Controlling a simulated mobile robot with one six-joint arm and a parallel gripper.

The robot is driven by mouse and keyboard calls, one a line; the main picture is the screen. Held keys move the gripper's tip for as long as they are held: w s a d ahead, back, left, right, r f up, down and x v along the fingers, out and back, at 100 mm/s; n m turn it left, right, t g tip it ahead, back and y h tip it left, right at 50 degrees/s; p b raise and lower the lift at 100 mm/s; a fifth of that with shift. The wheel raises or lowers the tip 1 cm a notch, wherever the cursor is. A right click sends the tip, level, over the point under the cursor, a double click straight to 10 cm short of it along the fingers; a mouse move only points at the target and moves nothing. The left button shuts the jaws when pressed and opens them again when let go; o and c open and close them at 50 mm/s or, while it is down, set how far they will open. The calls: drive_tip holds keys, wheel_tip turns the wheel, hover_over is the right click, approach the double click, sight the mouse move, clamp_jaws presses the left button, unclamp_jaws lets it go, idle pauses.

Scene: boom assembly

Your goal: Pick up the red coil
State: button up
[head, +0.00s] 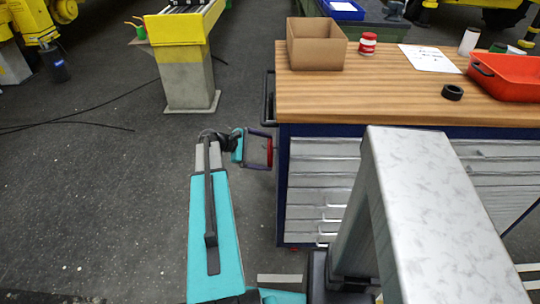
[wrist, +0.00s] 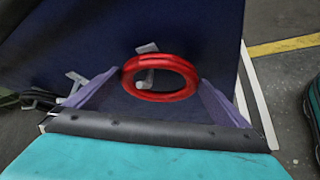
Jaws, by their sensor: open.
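The red coil (wrist: 160,94) is a glossy ring in the middle of the wrist view, in front of a dark blue panel (wrist: 70,40). A small pale bracket shows behind and through the ring; I cannot tell whether the coil hangs on it. My gripper (wrist: 159,77) is open, with one purple finger on each side of the coil. The coil's edges lie close to both fingers; contact cannot be made out. In the head view the coil (head: 270,152) is a thin red strip at my gripper (head: 266,149), beside the workbench's left side.
The wooden workbench (head: 380,102) carries a cardboard box (head: 317,45), a red-white can (head: 367,44), paper (head: 430,59), a black ring (head: 452,92) and a red tray (head: 510,75). A concrete pedestal (head: 188,85) stands to the left.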

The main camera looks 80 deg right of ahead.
drive_tip(key=shift+c, duration=0.3)
drive_tip(key=c, duration=0.9)
drive_tip(key=shift+o, duration=0.2)
drive_tip(key=shift+r, duration=0.15)
drive_tip(key=w+a+r+b, duration=0.1)
drive_tip(key=w+a, duration=0.3)
drive_tip(key=w, duration=0.4)
drive_tip(key=w+a+r+b, duration=0.1)
drive_tip(key=w+a, duration=0.3)
drive_tip(key=w, duration=0.4)
drive_tip(key=shift+r+b, duration=0.35)
drive_tip(key=shift+r, duration=0.25)
